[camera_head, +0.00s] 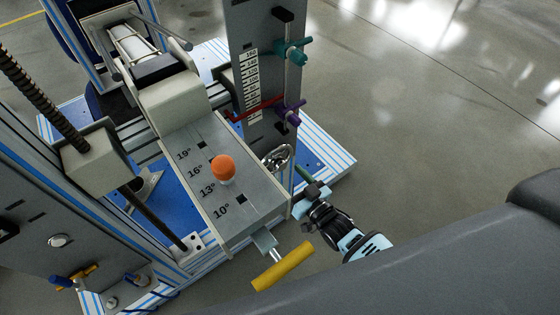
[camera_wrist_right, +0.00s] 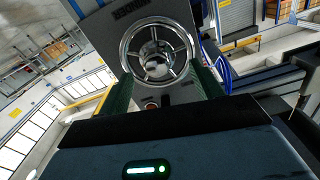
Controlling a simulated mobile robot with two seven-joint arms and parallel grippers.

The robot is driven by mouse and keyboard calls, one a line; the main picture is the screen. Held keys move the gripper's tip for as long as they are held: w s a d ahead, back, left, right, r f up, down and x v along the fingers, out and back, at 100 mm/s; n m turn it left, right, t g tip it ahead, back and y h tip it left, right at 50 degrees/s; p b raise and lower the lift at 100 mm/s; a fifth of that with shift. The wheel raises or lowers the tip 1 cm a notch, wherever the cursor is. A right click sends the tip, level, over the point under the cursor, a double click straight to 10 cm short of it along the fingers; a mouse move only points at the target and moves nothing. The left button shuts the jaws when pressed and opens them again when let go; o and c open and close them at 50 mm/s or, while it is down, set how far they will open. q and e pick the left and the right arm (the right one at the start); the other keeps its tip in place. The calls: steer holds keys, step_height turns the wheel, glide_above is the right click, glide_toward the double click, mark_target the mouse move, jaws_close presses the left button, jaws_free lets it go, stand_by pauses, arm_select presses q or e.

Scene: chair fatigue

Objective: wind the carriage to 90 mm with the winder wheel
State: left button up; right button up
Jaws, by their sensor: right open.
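The winder wheel (camera_head: 277,157) is a small chrome handwheel on the side of the grey upright. In the right wrist view the spoked wheel (camera_wrist_right: 154,66) stands straight ahead, with its hub facing me. My right gripper (camera_head: 303,188) is close to it at the lower right in the head view. Its green fingers (camera_wrist_right: 163,92) are open, spread either side of the wheel's lower part; I cannot tell whether they touch it. My left gripper is not in view.
A sloped plate with angle marks carries an orange knob (camera_head: 223,167). A yellow handle (camera_head: 283,266) sticks out below my right gripper. Teal (camera_head: 292,50) and purple (camera_head: 291,114) clamps sit on the upright. Open floor lies to the right.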

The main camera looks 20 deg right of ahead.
steer(key=shift+n, duration=0.8)
steer(key=n, duration=0.3)
steer(key=shift+f, duration=0.15)
steer(key=n+b, duration=0.1)
steer(key=n, duration=0.4)
steer(key=shift+d, duration=0.1)
steer(key=shift+n, duration=0.3)
